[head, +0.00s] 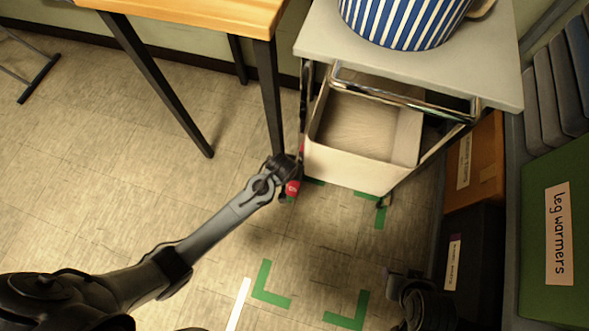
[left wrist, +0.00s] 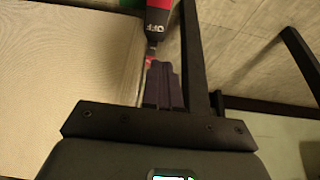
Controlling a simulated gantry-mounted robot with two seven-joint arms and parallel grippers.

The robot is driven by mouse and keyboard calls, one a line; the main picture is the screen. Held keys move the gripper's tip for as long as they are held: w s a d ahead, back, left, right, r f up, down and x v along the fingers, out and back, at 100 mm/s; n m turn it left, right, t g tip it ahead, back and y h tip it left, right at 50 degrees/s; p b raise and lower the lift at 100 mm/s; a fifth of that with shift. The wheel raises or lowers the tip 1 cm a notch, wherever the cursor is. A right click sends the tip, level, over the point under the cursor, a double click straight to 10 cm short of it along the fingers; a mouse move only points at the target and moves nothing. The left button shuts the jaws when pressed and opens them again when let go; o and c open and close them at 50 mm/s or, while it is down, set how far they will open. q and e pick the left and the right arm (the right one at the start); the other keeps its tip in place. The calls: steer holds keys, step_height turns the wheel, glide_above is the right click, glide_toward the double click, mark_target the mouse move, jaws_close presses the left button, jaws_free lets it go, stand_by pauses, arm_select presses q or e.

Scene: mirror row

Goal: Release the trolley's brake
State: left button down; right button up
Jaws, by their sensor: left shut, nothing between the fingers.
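The trolley has a grey top (head: 400,52), a chrome rail (head: 405,101) and a cream bin (head: 345,164) beneath. A red and black brake lever marked OFF shows in the left wrist view (left wrist: 158,20), and its red part is by the trolley's left front corner in the head view (head: 293,188). My left gripper (head: 290,166) is at that corner beside the lever. Its dark fingers (left wrist: 160,85) are shut and empty, close to the lever's end; I cannot tell if they touch. A dark part of my right arm (head: 412,300) shows at lower right; its fingers cannot be made out.
A blue-and-white striped pot (head: 405,20) stands on the trolley. A wooden table (head: 205,14) with dark legs is close on the left. Labelled boxes, including a green one (head: 550,215), line the right. Green corner marks (head: 268,288) lie on open floor in front.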

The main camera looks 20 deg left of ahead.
arm_select(q)
steer(key=shift+f, duration=0.1)
arm_select(e)
steer(key=shift+f, duration=0.1)
arm_select(q)
steer(key=b+x, duration=0.3)
steer(key=x, duration=0.1)
steer(key=b+x, duration=0.3)
steer(key=x, duration=0.2)
steer(key=b+x, duration=0.3)
steer(key=x, duration=0.1)
steer(key=shift+s+f+b, duration=0.15)
steer(key=shift+f+b, duration=0.25)
steer(key=shift+f, duration=0.1)
arm_select(e)
step_height(320, 180, down, 10)
steer(key=shift+r, duration=0.2)
